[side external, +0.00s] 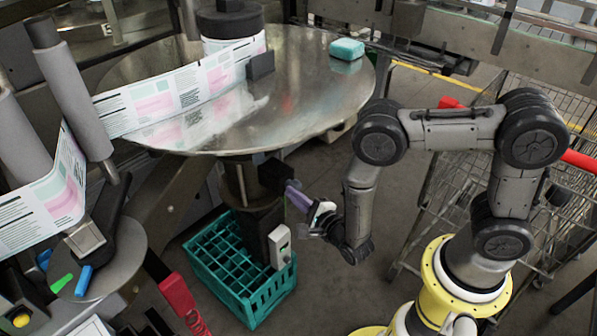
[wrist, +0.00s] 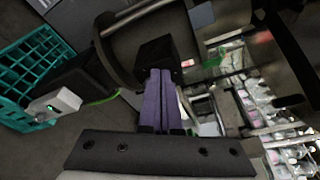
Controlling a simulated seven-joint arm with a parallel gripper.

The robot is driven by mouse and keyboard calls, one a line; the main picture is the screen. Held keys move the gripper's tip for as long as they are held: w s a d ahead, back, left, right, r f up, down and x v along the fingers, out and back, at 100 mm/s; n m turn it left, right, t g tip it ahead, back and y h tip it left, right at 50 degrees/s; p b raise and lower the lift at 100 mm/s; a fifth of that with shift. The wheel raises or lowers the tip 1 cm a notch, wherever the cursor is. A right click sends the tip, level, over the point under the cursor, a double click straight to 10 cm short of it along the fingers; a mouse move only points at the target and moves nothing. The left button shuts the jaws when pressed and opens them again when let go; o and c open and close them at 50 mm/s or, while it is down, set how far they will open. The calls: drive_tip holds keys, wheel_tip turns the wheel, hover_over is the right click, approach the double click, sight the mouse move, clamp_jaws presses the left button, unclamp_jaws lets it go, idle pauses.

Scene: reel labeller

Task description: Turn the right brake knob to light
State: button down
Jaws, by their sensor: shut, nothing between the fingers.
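A dark, blocky knob (side external: 272,175) sits under the right side of the big round metal table, on the dark column; I take it to be the right brake knob. In the wrist view the black knob (wrist: 158,54) is straight ahead of the fingertips. My gripper (side external: 289,186) has purple fingers, which also show in the wrist view (wrist: 160,76). The fingers are shut together with nothing between them, and their tips are at the knob's near face. I cannot tell whether they touch it. No marking for the knob's setting is readable.
The round metal table (side external: 300,110) is just above my gripper. A teal crate (side external: 252,310) stands on the floor below, and a pale box with a small green light (side external: 280,247) is on the column. A wire cart (side external: 425,215) stands behind my arm.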

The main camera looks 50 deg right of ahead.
drive_tip(key=shift+a+f, duration=0.2)
drive_tip(key=shift+f, duration=0.5)
idle(0.3)
drive_tip(key=shift+a, duration=0.1)
drive_tip(key=s, duration=0.6)
drive_tip(key=shift+a+r, duration=0.15)
drive_tip(key=shift+a, duration=0.2)
drive_tip(key=shift+d, duration=0.1)
drive_tip(key=shift+w+d+r, duration=0.3)
drive_tip(key=shift+w+r, duration=0.15)
drive_tip(key=shift+w, duration=0.55)
drive_tip(key=shift+w+d+r, duration=0.25)
drive_tip(key=shift+w+r, duration=0.15)
drive_tip(key=shift+w, duration=0.6)
drive_tip(key=shift+w+d+r, duration=0.3)
drive_tip(key=shift+w+r, duration=0.15)
drive_tip(key=shift+w, duration=0.55)
